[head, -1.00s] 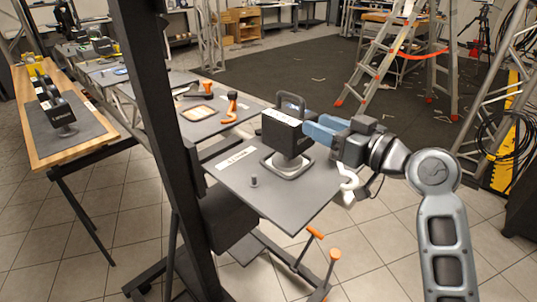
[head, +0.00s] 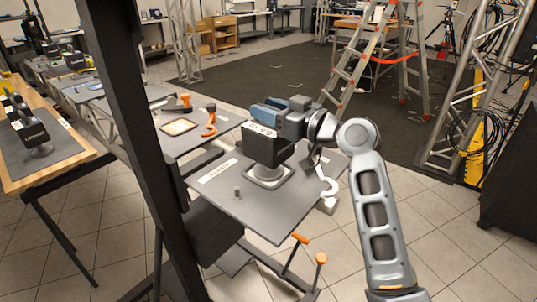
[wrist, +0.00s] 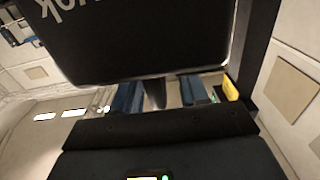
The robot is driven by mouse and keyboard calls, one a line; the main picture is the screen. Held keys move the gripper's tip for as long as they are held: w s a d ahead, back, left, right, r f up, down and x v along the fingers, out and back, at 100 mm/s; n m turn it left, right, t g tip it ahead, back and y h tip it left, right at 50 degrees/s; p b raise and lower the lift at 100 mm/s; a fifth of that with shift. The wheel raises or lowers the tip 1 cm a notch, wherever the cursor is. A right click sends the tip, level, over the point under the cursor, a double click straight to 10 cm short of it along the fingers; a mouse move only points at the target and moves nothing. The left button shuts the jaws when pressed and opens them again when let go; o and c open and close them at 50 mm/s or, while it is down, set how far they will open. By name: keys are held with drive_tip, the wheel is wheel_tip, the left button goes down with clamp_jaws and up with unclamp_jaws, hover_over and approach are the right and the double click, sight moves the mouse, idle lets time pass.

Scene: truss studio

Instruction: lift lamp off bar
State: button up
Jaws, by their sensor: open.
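The lamp (head: 268,148) is a black box above a pale-rimmed square base (head: 268,175) on the grey table. Its dark lettered body also fills the top of the wrist view (wrist: 135,40). My gripper (head: 265,112) is at the lamp's upper back edge in the head view and hides the top handle there. In the wrist view my gripper (wrist: 158,94) shows two blue fingers apart, with a narrow dark part between them; I cannot tell whether they touch it. I cannot pick out a separate bar under the lamp.
The grey table (head: 265,218) has a small dark peg (head: 237,192) at its left and a white hook-shaped item (head: 328,187) at its right edge. A dark post (head: 150,130) stands close on the left. Another table with orange tools (head: 209,120) is behind.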

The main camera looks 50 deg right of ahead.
drive_tip(key=shift+c, duration=0.2)
clamp_jaws()
idle(1.3)
